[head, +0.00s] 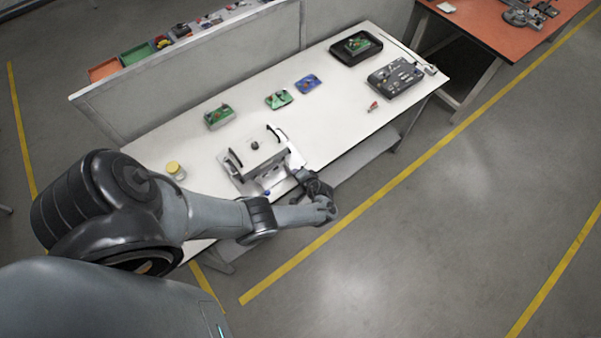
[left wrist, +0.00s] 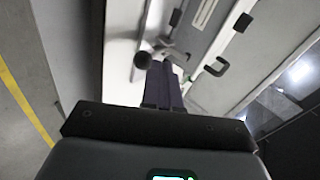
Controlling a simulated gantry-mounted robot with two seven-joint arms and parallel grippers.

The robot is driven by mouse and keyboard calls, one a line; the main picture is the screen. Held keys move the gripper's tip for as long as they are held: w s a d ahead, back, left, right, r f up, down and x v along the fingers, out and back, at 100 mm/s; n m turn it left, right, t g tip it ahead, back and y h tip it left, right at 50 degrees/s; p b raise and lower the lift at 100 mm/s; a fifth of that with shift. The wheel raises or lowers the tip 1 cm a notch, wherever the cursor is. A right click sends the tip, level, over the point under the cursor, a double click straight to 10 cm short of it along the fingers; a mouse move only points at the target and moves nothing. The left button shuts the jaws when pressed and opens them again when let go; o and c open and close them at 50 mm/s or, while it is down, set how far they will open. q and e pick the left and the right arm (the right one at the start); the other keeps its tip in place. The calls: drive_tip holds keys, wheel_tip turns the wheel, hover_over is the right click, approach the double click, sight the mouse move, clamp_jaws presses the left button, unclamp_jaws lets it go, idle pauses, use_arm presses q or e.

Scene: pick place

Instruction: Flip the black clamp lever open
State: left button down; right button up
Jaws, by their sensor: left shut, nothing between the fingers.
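The metal clamp fixture (head: 262,158) stands near the front edge of the white table, with black handles and a black knob on top. In the left wrist view, a silver clamp (left wrist: 170,50) sits at its side, and what looks like the black end of the clamp lever (left wrist: 143,60) shows by my fingertips. Whether they touch it I cannot tell. My left gripper (head: 304,182) is at the fixture's near right side, in front of the table edge. In the left wrist view its dark fingers (left wrist: 163,66) are shut together, with nothing between them. My right gripper is not visible.
Green boards (head: 219,116) and a blue board (head: 308,84) lie behind the fixture. A yellow-lidded jar (head: 175,170) stands to its left. A black tray (head: 356,47) and a grey device (head: 395,77) are at the far right. The table's middle right is largely clear.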

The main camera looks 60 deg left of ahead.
use_arm(q)
drive_tip(key=shift+d+f, duration=0.2)
drive_tip(key=shift+f, duration=0.2)
drive_tip(key=shift+d+f+b, duration=0.1)
drive_tip(key=shift+f+b, duration=0.1)
drive_tip(key=shift+b, duration=0.1)
drive_tip(key=shift+r+p, duration=0.6)
drive_tip(key=shift+p, duration=0.05)
drive_tip(key=p+v, duration=0.4)
drive_tip(key=v, duration=0.7)
drive_tip(key=shift+s+d+r, duration=0.25)
drive_tip(key=shift+s+d, duration=0.05)
